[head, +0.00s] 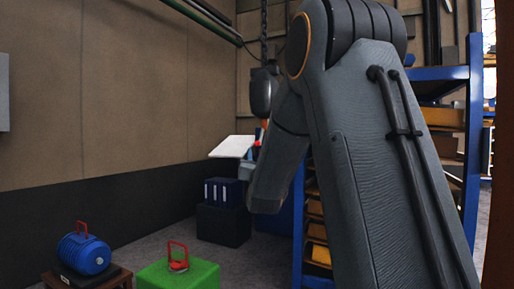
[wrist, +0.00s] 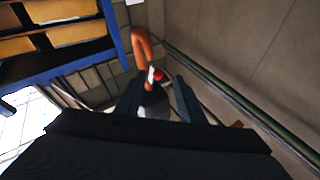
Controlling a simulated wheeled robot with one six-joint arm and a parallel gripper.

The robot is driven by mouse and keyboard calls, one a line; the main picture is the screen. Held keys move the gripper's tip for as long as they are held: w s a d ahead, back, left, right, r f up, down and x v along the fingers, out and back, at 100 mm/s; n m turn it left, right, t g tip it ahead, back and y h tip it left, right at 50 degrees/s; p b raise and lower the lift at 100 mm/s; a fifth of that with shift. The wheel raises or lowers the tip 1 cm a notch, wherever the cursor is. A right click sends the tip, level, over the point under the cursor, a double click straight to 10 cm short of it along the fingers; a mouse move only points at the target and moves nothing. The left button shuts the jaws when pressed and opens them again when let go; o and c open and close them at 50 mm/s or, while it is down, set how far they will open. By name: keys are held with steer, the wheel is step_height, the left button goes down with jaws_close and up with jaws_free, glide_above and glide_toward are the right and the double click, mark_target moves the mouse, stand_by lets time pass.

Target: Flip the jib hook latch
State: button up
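The orange jib hook (wrist: 143,45) shows in the wrist view, ahead of my gripper, with a small white and red part (wrist: 154,74) at its opening that looks like the latch. My gripper (wrist: 157,98) is open, its two dark fingers apart, with a rounded grey shape visible between them. I cannot tell whether a finger touches the hook or latch. In the head view the dark hook block (head: 263,92) hangs on a chain, and only a bit of orange (head: 264,124) shows below it. My arm hides most of the hook and gripper there.
A blue motor-like casting (head: 84,255) stands on a low stand at the lower left. A red-handled piece (head: 178,262) sits on a green block (head: 200,275). Dark boxes (head: 223,222) stand by the wall. A blue-framed shelf (head: 474,150) stands right, behind my arm.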

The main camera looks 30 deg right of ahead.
mark_target(258, 145)
steer(key=shift+h, duration=0.3)
steer(key=p+x, duration=0.1)
steer(key=x, duration=0.3)
steer(key=r+p+x, duration=0.1)
steer(key=x, duration=0.3)
steer(key=shift+s+d, duration=0.1)
steer(key=shift+s, duration=0.05)
jaws_close()
